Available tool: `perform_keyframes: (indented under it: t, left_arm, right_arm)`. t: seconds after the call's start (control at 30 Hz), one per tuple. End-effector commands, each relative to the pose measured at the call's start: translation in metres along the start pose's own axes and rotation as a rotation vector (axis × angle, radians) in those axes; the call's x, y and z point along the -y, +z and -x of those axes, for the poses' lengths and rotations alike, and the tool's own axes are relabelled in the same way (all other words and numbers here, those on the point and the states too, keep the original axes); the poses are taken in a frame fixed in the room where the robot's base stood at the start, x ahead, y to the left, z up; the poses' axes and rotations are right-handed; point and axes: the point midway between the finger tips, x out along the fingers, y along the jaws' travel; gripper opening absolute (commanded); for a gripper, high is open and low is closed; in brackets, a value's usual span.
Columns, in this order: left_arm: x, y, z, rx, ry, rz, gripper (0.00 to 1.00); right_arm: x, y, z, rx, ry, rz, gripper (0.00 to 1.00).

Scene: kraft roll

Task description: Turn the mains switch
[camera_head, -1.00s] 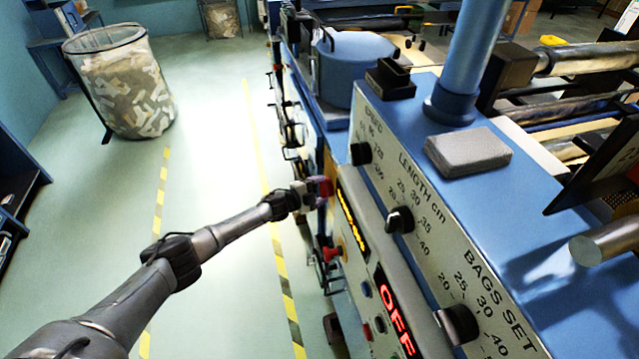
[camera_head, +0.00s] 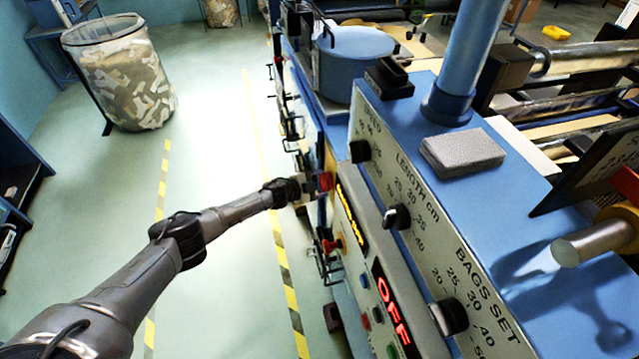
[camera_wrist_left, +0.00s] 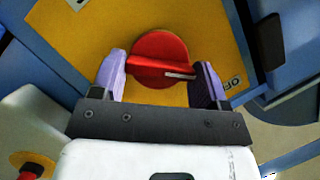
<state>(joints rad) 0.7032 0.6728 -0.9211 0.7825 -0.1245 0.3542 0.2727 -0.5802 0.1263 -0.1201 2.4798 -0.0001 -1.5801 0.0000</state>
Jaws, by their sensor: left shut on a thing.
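The mains switch is a round red knob (camera_wrist_left: 158,50) with a raised bar across it, on a yellow plate (camera_wrist_left: 95,38) in the left wrist view. The bar lies nearly level, with a pale mark at its right end, near the printed word OFF. My left gripper (camera_wrist_left: 160,78) has its two purple fingers at either end of the bar and is shut on it. In the head view the red switch (camera_head: 325,181) shows small at the machine's side, with my left gripper (camera_head: 308,187) at it. My right gripper is not in view.
The blue machine's panel carries black knobs (camera_head: 397,217) and a lit red OFF display (camera_head: 392,305). A red button (camera_head: 329,246) sits below the switch. A wire waste bin (camera_head: 120,75) stands at back left. The floor left of the machine is clear.

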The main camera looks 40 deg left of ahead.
Motion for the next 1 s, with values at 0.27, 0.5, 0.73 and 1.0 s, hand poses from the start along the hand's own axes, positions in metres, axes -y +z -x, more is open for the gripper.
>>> perform_keyframes:
  t: [0.27, 0.5, 0.73, 1.0]
  left_arm:
    - [0.000, 0.000, 0.000, 0.001, -0.001, 0.003, 0.83]
    - [0.000, 0.000, 0.000, 0.000, 0.000, 0.002, 0.94]
    - [0.000, 0.001, 0.006, 0.001, 0.000, 0.002, 0.94]
    - [-0.001, 0.001, 0.043, 0.001, 0.002, 0.002, 0.94]
  right_arm:
    - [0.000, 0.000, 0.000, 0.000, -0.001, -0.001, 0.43]
    - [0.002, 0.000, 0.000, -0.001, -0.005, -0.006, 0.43]
    - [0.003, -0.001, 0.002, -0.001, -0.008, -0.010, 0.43]
    - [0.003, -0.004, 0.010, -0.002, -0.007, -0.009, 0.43]
